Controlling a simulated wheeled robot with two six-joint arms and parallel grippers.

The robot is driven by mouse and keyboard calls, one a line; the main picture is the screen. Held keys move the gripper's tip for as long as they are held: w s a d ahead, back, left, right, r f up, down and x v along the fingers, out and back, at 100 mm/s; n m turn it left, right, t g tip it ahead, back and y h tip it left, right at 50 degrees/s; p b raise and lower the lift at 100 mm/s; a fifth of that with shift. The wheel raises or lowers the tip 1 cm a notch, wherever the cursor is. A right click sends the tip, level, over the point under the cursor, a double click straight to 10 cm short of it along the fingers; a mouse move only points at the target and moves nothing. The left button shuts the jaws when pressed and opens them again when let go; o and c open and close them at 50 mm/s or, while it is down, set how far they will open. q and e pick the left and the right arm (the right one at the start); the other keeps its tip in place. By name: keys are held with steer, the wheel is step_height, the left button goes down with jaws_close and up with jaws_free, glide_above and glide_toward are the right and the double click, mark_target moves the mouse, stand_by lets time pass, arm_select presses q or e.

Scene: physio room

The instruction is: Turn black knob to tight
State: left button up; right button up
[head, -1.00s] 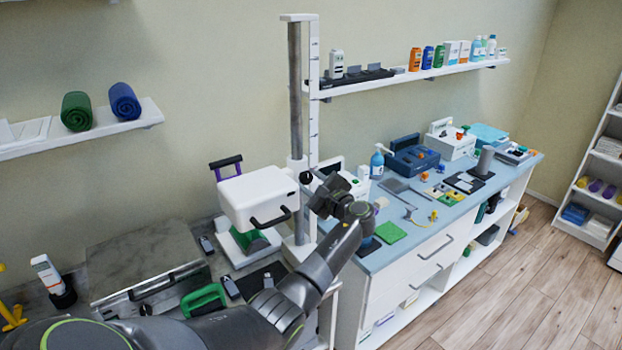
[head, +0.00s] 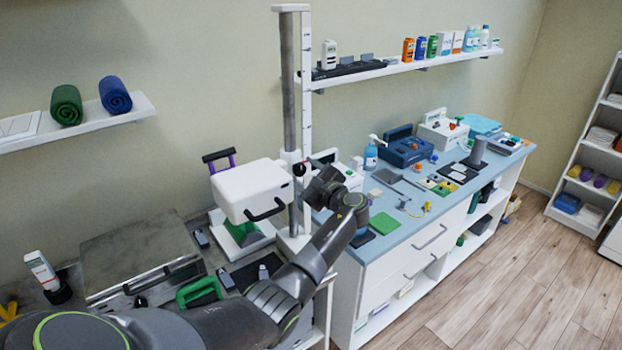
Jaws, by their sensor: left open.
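A round black knob (head: 299,169) sits on the white sliding collar of the upright grey-and-white column (head: 291,85). The white box head (head: 251,190) with a dark handle is at the left of this collar. My left gripper (head: 314,190) is just right of and below the knob, close to the column. It is open, with no object seen in it; its fingertips are small and dark, and I cannot tell whether they touch the column. The knob shows clear of the fingers. Any tight marking is too small to read. My right gripper is not in view.
A green pad (head: 384,223) lies on the blue counter (head: 405,238) right of my wrist, with a blue pump bottle (head: 371,154) behind it. A green-handled item (head: 199,291) and a grey flat case (head: 145,255) are at the lower left. A wall shelf (head: 350,76) runs right of the column.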

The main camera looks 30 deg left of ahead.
arm_select(q)
steer(key=b+v, duration=0.6)
steer(key=v, duration=1.1)
steer(key=shift+d+b, duration=0.2)
steer(key=shift+b, duration=0.1)
steer(key=shift+s+f, duration=0.1)
